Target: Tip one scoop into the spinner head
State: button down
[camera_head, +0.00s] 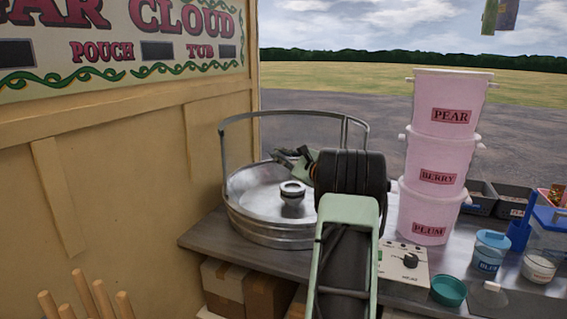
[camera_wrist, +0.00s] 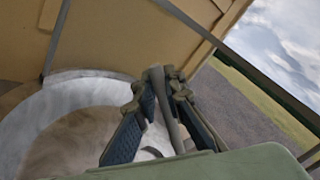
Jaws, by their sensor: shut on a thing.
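The spinner head (camera_head: 292,188) is a small metal piece with a pale ring top. It stands in the middle of the wide round metal pan (camera_head: 250,222). My gripper (camera_head: 290,157) is over the pan, above and close to the spinner head. In the wrist view my gripper (camera_wrist: 163,118) is shut on a slim grey bar, seemingly the handle of the scoop (camera_wrist: 168,108). The scoop's bowl cannot be made out, so its tilt and contents cannot be told. The pan (camera_wrist: 62,105) fills the lower left of the wrist view.
A metal hoop (camera_head: 222,150) rises around the pan. Stacked pink tubs (camera_head: 445,152), marked pear, berry and plum, stand to the right. A control box (camera_head: 400,268), a teal cup (camera_head: 448,291) and a blue-labelled jar (camera_head: 490,252) crowd the counter. A wooden wall (camera_head: 150,170) is at left.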

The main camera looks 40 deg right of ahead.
notch_tip(320, 180, down, 9)
jog(key=a+n+b, duration=0.2)
jog(key=n+b, duration=0.8)
jog(key=b, duration=1)
jog(key=shift+a+r, duration=0.1)
